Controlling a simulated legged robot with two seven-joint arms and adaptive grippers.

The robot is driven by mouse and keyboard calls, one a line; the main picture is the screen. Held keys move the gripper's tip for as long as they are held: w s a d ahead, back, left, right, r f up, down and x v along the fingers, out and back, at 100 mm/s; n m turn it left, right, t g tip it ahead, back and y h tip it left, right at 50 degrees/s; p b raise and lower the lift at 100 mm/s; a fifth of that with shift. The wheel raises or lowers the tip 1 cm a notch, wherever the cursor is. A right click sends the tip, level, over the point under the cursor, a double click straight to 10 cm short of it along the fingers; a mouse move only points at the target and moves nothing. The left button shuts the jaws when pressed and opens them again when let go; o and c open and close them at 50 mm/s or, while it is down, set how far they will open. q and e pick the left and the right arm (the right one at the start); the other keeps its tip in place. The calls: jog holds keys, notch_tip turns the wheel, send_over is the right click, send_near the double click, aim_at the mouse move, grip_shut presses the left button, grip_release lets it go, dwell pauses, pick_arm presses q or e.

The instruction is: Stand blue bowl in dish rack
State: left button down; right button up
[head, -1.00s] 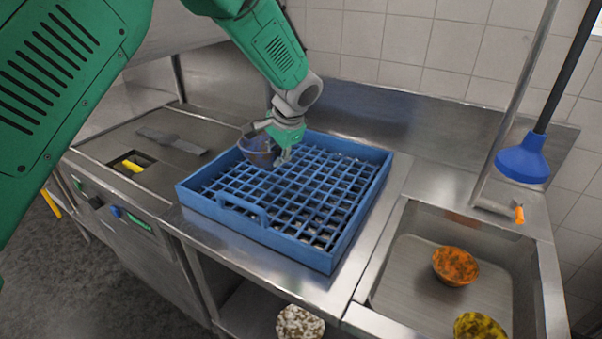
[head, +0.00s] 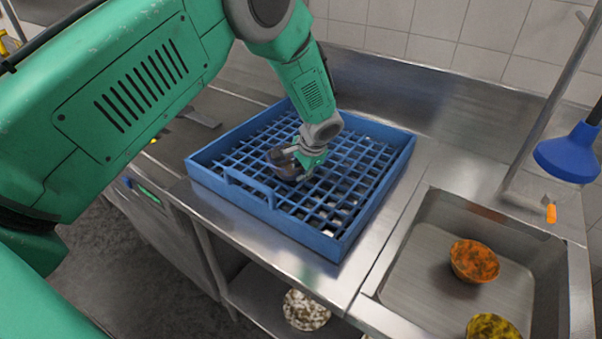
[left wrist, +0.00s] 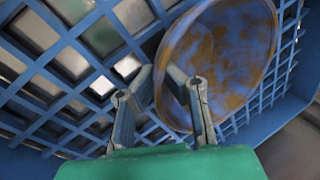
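The blue bowl (left wrist: 220,60), stained orange-brown inside, is at the upper right of the left wrist view. It is tilted, with its inside facing the camera. My left gripper (left wrist: 159,80) is shut on its near rim, one finger on each side. In the head view the bowl (head: 283,160) looks dark and sits low over the left middle of the blue dish rack (head: 345,240), partly hidden by my left gripper (head: 298,160). I cannot tell whether the bowl touches the rack's grid. My right gripper is not in view.
The rack has raised side walls and a front handle, and stands on a steel counter (head: 392,235). A sink (head: 430,275) to the right holds an orange bowl (head: 474,261) and a yellow bowl (head: 492,328). A blue plunger-like tool (head: 568,152) hangs right. The rack's right side is empty.

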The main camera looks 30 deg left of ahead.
pick_arm(q)
jog(key=shift+f, duration=0.35)
jog(key=shift+d, duration=0.15)
jog(key=c, duration=1.7)
grip_release()
jog(key=shift+d, duration=0.1)
jog(key=shift+r, duration=0.3)
jog(key=b+v, duration=0.1)
jog(key=v, duration=1)
jog(key=shift+d+r, duration=0.15)
jog(key=shift+r, duration=0.05)
